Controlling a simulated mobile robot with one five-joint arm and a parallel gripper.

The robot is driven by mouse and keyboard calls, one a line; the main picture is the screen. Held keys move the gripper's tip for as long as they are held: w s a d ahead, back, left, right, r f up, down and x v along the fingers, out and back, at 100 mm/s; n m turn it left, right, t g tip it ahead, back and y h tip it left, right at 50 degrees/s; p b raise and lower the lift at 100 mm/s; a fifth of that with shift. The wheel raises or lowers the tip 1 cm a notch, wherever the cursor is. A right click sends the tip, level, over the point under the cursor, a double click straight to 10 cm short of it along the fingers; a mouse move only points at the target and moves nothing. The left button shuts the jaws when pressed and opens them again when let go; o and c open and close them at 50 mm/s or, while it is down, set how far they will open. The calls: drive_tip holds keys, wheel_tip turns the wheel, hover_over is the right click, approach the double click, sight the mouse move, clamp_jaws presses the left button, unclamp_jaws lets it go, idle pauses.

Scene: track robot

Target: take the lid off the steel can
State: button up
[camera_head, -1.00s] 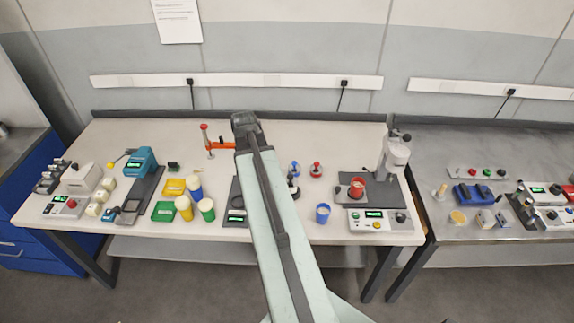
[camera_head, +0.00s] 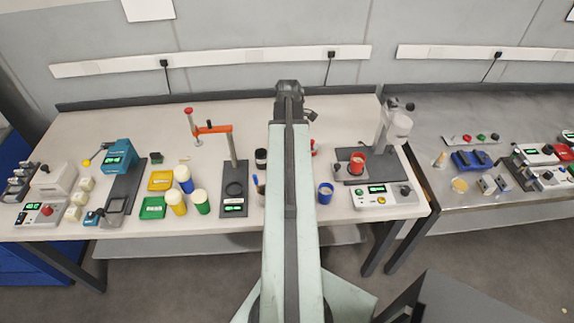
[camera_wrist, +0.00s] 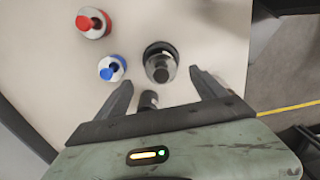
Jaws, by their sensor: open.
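In the wrist view, my gripper (camera_wrist: 161,82) is open and empty, its two dark fingers spread apart. A round grey metal can (camera_wrist: 161,72) with a dark rim and a dark top knob stands just beyond the fingertips, roughly in line with the gap; it looks like the steel can with its lid on. A small dark cylinder (camera_wrist: 148,100) shows between the fingers; I cannot tell what it is.
A blue-knobbed piece (camera_wrist: 111,68) and a red-knobbed piece (camera_wrist: 93,22) stand left of the can.

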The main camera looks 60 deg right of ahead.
drive_tip(key=f+b, duration=0.5)
drive_tip(key=shift+w+a+f, duration=0.15)
drive_tip(key=shift+a+f, duration=0.05)
drive_tip(key=shift+a, duration=0.05)
drive_tip(key=shift+r, duration=0.2)
